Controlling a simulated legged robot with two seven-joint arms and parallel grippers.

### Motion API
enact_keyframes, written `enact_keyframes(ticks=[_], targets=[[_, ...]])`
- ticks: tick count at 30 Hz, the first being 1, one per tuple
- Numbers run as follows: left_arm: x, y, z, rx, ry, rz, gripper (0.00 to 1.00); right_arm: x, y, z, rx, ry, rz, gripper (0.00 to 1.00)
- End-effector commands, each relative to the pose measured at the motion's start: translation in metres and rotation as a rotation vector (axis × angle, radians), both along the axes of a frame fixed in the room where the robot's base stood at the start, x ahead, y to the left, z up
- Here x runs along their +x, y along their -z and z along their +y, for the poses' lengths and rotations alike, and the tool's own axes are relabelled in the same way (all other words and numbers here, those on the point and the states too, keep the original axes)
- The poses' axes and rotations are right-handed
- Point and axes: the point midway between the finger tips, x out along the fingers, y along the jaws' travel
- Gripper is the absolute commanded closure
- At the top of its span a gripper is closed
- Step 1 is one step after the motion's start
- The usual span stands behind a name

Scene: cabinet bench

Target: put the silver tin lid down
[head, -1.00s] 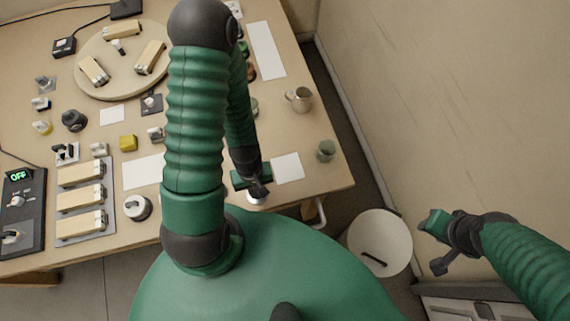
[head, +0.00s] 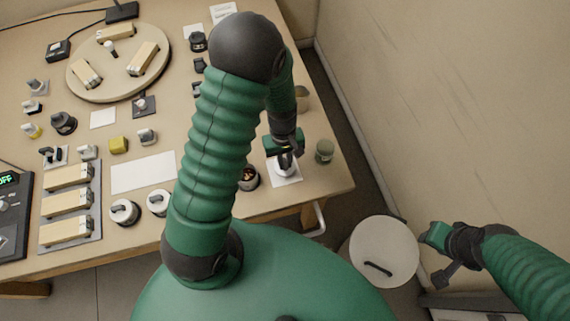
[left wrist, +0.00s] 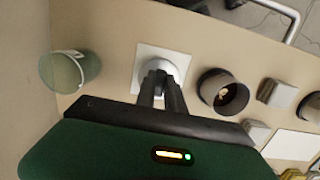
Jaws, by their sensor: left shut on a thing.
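My left gripper (head: 286,153) is shut on the silver tin lid (head: 283,170), with its fingers on the knob. The lid also shows in the left wrist view (left wrist: 161,70), round and grey, level over a white square (left wrist: 180,58). Whether it touches the square I cannot tell. The white square (head: 292,181) lies near the right edge of the table. An open dark tin (head: 248,178) with something pale inside stands to the left of the lid. My right gripper (head: 440,248) is off the table at the right, with nothing visible in it; its jaw opening is unclear.
A greenish glass (head: 325,151) stands close to the right of the white square. Two lidded tins (head: 124,212) stand near the front edge. A white bin (head: 384,252) stands on the floor at the right. A larger white sheet (head: 143,172) lies clear on the table.

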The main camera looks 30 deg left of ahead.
Motion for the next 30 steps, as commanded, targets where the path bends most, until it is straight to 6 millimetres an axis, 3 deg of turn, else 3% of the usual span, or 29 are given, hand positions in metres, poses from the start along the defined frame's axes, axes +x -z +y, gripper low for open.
enact_keyframes(ticks=[3, 7, 12, 13, 17, 26, 30], targets=[[0.001, 0.024, 0.001, -0.002, -0.001, 0.004, 1.0, 0.0, 0.003, 0.0, 0.0, 0.0, 0.0, 0.64], [0.002, 0.037, 0.002, -0.002, -0.002, 0.001, 1.0, 0.0, 0.003, 0.0, 0.0, 0.0, 0.0, 0.64], [0.002, 0.036, 0.001, -0.001, -0.001, -0.001, 1.0, 0.0, 0.003, 0.0, 0.0, 0.0, 0.0, 0.64], [0.002, 0.036, 0.001, -0.001, -0.001, -0.001, 0.83, 0.0, 0.003, 0.0, 0.0, 0.0, 0.0, 0.64], [0.002, 0.036, 0.001, -0.001, -0.001, -0.001, 0.66, 0.0, 0.003, 0.0, 0.0, 0.0, 0.0, 0.64], [0.002, 0.035, 0.001, -0.001, 0.0, -0.002, 0.65, 0.0, 0.003, 0.0, 0.0, 0.0, 0.0, 0.64], [0.004, 0.019, 0.002, 0.0, 0.001, -0.006, 0.65, 0.0, 0.0, 0.0, 0.0, 0.0, 0.0, 0.64]])
